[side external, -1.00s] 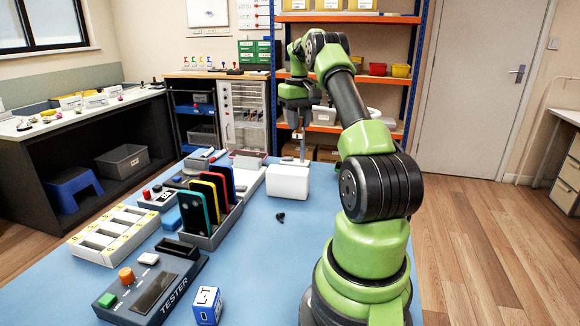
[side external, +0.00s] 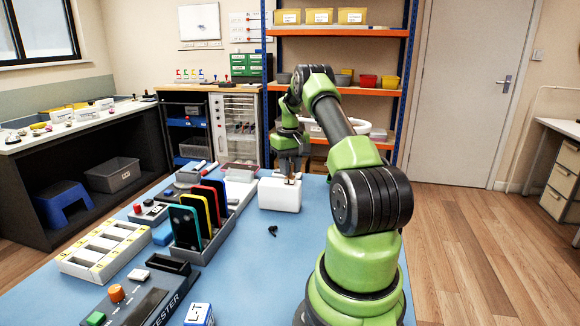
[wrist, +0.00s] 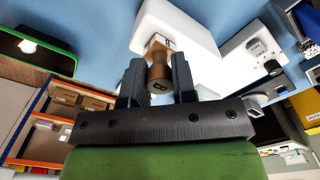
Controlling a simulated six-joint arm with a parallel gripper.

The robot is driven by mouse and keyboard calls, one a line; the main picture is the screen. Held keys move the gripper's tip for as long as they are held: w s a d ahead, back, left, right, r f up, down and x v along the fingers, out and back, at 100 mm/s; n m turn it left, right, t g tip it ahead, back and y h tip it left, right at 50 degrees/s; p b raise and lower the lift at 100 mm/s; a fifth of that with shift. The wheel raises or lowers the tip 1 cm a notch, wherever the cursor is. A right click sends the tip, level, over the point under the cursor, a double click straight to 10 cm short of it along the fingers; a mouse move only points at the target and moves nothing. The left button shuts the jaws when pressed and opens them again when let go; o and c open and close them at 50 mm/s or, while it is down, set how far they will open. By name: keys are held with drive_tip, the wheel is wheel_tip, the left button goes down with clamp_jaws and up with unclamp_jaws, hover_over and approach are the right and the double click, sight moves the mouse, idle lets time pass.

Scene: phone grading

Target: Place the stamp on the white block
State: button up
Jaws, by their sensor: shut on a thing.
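The white block (side external: 279,196) stands on the blue table, in front of my arm's far end. My gripper (side external: 290,177) is right at the block's top in the side view. In the wrist view my gripper (wrist: 158,78) is shut on the stamp, whose brown round handle (wrist: 158,72) sits between the two dark fingers.
The tester (side external: 150,300) is at the table's front. A small black earbud (side external: 272,230) lies before the block. The table right of the earbud is clear.

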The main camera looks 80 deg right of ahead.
drive_tip(key=o, duration=0.9)
wheel_tip(320, 180, up, 11)
drive_tip(key=w+a+r+n+t, duration=0.2)
drive_tip(key=w+a+r, duration=0.6)
drive_tip(key=a, duration=0.4)
drive_tip(key=s+a+r+n+t, duration=0.1)
drive_tip(key=s+a+r+t, duration=0.15)
drive_tip(key=a, duration=0.85)
drive_tip(key=s+a+r+n+t, duration=0.1)
drive_tip(key=s+a+r, duration=0.15)
drive_tip(key=a, duration=0.95)
drive_tip(key=s+a+f+n+t+y, duration=0.1)
drive_tip(key=s+a+f+y, duration=0.1)
drive_tip(key=s+a+f, duration=0.2)
drive_tip(key=s+a, duration=0.1)
drive_tip(key=s, duration=0.2)
drive_tip(key=shift+s+a+t, duration=0.35)
drive_tip(key=shift+a, duration=0.05)
